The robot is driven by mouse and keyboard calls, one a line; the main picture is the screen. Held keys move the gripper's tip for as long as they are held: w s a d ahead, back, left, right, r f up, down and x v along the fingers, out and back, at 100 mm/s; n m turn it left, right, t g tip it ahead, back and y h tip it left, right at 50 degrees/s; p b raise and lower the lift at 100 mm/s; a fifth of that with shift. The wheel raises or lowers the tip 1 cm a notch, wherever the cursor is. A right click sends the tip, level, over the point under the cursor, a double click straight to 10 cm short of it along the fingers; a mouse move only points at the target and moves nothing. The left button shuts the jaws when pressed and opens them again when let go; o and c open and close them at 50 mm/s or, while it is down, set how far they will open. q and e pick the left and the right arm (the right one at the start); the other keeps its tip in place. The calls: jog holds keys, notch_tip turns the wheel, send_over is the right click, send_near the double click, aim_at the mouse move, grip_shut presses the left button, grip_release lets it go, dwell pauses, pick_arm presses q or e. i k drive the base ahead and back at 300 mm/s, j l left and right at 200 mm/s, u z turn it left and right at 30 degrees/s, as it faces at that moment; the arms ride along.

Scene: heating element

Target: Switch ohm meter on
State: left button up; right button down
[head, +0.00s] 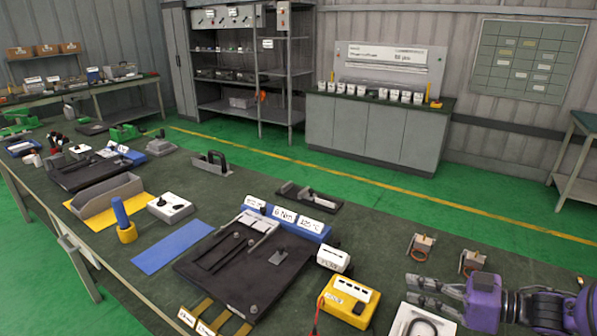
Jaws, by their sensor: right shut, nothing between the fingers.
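A yellow box (348,302) that looks like the ohm meter sits at the front right of the dark workbench. It has a white top panel with dark marks, and a red lead shows at its left side. Its switch is too small to tell. My right gripper (412,290), with a purple body, comes in from the right. It is shut and empty, to the right of the yellow box and apart from it. My left gripper is not in view.
A white plate with a dark loop (425,322) lies below my right gripper. A white labelled block (333,258) stands behind the yellow box. A black fixture board (235,265) is to the left. Two small copper-coloured parts (422,247) (472,262) stand behind the gripper.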

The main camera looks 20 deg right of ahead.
aim_at(359, 307)
jog(key=k+j, duration=0.35)
jog(key=j, duration=0.15)
jog(key=k+j, duration=0.4)
jog(key=j, duration=0.1)
